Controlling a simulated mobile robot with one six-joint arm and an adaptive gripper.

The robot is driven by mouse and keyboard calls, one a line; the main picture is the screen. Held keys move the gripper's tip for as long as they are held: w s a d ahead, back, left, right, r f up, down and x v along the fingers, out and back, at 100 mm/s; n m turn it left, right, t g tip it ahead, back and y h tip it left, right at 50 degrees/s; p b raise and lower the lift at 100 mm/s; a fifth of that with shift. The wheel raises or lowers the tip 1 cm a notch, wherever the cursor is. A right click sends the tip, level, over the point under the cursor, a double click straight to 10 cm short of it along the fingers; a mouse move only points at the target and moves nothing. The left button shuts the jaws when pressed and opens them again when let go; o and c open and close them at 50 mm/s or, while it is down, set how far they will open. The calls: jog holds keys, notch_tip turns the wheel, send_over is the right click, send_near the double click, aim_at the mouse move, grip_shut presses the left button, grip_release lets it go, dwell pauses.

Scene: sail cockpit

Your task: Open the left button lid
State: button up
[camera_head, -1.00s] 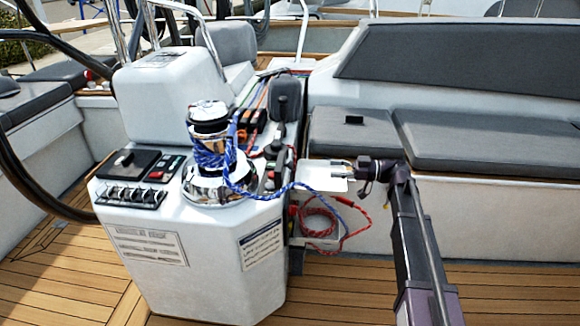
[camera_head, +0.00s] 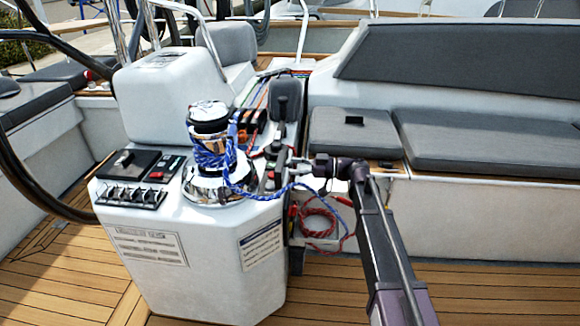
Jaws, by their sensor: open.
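Small dark and red button fittings (camera_head: 268,182) sit on the console's right edge, beside the chrome winch (camera_head: 208,165). They are too small to tell which lid is the left one or whether any lid is open. My gripper (camera_head: 293,162) comes in from the right, at the end of my dark purple arm, and points left towards these fittings. It is open and looks empty. I cannot tell whether its fingertips touch anything. My gripper and wrist hide part of the space behind them.
Blue rope (camera_head: 243,185) wraps the winch and trails right below my gripper. Red rope (camera_head: 318,222) hangs in an opening under my wrist. Grey bench cushions (camera_head: 470,140) lie behind my arm. Teak floor (camera_head: 490,275) is clear at right.

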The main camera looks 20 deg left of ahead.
jog(key=shift+s+a, duration=0.15)
jog(key=shift+a, duration=0.45)
grip_shut()
jog(key=shift+s+a+f+b, duration=0.15)
jog(key=shift+a+b, duration=0.05)
jog(key=shift+b, duration=0.25)
